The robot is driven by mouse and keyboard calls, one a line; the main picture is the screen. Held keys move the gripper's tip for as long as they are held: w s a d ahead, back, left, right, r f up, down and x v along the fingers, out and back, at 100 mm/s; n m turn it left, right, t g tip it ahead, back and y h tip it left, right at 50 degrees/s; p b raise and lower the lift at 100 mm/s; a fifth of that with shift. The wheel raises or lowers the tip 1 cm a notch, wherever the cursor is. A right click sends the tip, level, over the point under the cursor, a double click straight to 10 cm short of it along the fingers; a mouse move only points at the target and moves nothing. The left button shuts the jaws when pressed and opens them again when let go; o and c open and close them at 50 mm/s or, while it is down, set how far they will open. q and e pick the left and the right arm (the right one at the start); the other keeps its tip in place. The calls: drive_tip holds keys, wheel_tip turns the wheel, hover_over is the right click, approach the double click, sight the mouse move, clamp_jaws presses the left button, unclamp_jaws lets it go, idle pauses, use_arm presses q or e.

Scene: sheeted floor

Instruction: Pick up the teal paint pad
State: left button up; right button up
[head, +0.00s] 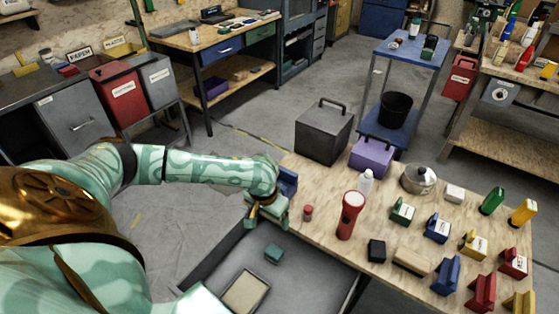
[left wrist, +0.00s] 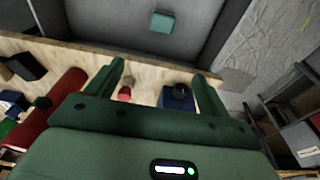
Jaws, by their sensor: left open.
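The teal paint pad (head: 273,253) is a small teal block lying on the floor of a wide grey open container (head: 322,257) in front of the table. It also shows at the top of the left wrist view (left wrist: 163,22), clear of the fingers. My left gripper (head: 267,212) is near the table's left edge, up and slightly left of the pad in the head view. In the left wrist view its two green fingers (left wrist: 158,78) are spread wide with nothing gripped between them. My right gripper is not in view.
The wooden table (head: 325,265) holds a red flashlight (head: 350,213), a small red-capped item (head: 308,212), a blue item (head: 288,182) close to my left gripper, and several coloured boxes. A pale-topped rectangular item (head: 245,291) lies in the container's near part.

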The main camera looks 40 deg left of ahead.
use_arm(q)
drive_tip(key=b, duration=1)
approach(274, 251)
drive_tip(key=f, duration=0.2)
drive_tip(key=w+f, duration=0.1)
drive_tip(key=f, duration=0.2)
drive_tip(key=shift+w+a+f, duration=0.1)
drive_tip(key=shift+w+f, duration=0.05)
wheel_tip(274, 251, down, 6)
drive_tip(key=b, duration=0.4)
drive_tip(key=shift+w+r, duration=0.1)
drive_tip(key=shift+r, duration=0.3)
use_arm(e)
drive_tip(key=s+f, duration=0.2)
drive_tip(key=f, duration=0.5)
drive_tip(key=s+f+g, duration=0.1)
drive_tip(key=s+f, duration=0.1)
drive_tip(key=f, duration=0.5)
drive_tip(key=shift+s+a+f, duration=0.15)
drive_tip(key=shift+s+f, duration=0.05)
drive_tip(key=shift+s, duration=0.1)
use_arm(q)
drive_tip(key=c, duration=1.1)
